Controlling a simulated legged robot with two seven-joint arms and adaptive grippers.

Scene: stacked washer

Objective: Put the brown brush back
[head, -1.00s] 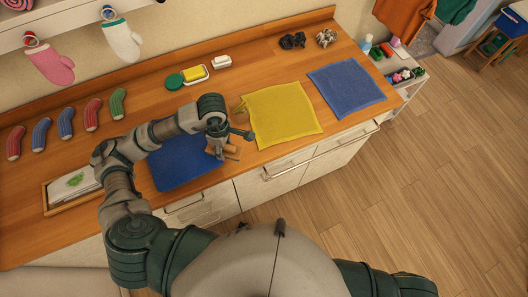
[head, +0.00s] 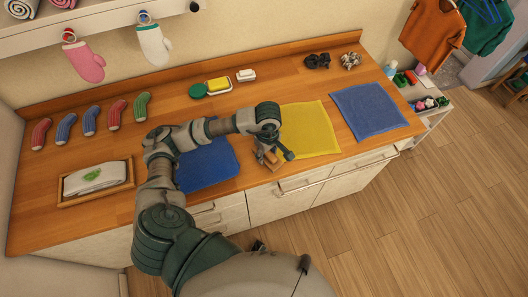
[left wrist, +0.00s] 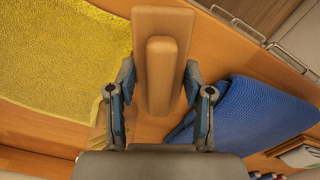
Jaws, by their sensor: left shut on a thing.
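The brown brush (left wrist: 162,62), a wooden block with a raised handle, is between the fingers of my left gripper (left wrist: 159,80) in the left wrist view. The gripper is shut on it. In the head view my left gripper (head: 275,153) and part of the brush (head: 271,160) are over the counter's front part, between the blue cloth and the yellow cloth. The arm hides some of the brush, and its bristles are not visible. My right gripper is not in view.
On the wooden counter (head: 75,145) lie a blue cloth (head: 208,168), a yellow cloth (head: 312,130) and another blue cloth (head: 368,110). A tray (head: 122,183) with a white cloth stands at left. A white rack (head: 432,112) holds small items at right. Several socks lie at the back left.

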